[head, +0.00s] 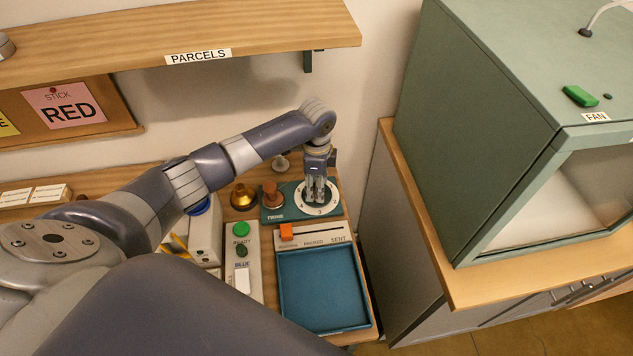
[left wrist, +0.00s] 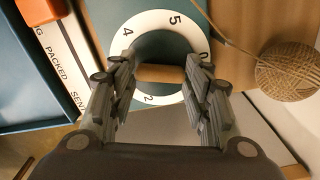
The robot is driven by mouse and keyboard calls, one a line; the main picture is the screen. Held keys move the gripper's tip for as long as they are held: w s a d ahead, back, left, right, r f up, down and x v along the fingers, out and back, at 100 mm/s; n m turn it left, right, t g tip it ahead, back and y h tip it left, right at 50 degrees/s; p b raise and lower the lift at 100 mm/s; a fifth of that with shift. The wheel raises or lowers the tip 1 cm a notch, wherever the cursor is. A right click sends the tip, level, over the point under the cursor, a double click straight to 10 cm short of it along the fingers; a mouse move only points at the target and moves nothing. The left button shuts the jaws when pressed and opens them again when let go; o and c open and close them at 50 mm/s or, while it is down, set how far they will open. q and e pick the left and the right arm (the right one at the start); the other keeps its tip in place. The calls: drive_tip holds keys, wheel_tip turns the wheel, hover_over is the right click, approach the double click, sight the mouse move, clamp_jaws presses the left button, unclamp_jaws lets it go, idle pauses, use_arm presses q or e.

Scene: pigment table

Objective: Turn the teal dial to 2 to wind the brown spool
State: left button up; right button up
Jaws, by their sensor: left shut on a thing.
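The dial has a white number ring (head: 305,206) on a teal base (head: 271,215) labelled TWINE. In the left wrist view the ring (left wrist: 153,20) shows 4, 5, 0 and 2 around a teal centre with a wooden bar grip (left wrist: 160,74). My left gripper (head: 316,197) points down over the dial; in the left wrist view its fingers (left wrist: 160,88) are closed on the bar's two ends. A brown spool (head: 272,193) stands on the base left of the dial. A ball of twine (left wrist: 287,70) lies beside the dial, its thread running off the top edge. My right gripper is out of view.
A blue tray (head: 323,290) with an orange slider (head: 287,232) is in front of the dial. A brass weight-like piece (head: 243,197) and a panel with a green button (head: 241,229) stand to the left. A green cabinet (head: 480,130) rises at right.

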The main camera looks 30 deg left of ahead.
use_arm(q)
drive_tip(key=m+p, duration=0.1)
drive_tip(key=m, duration=0.3)
drive_tip(key=shift+m, duration=0.4)
drive_tip(key=m, duration=0.2)
drive_tip(key=shift+m, duration=0.3)
drive_tip(key=m, duration=0.2)
drive_tip(key=shift+m, duration=0.4)
drive_tip(key=m, duration=0.5)
drive_tip(key=shift+b, duration=0.4)
drive_tip(key=m, duration=0.3)
drive_tip(key=shift+m+b, duration=0.3)
drive_tip(key=shift+m, duration=1.2)
drive_tip(key=o, duration=1.1)
drive_tip(key=shift+c, duration=0.2)
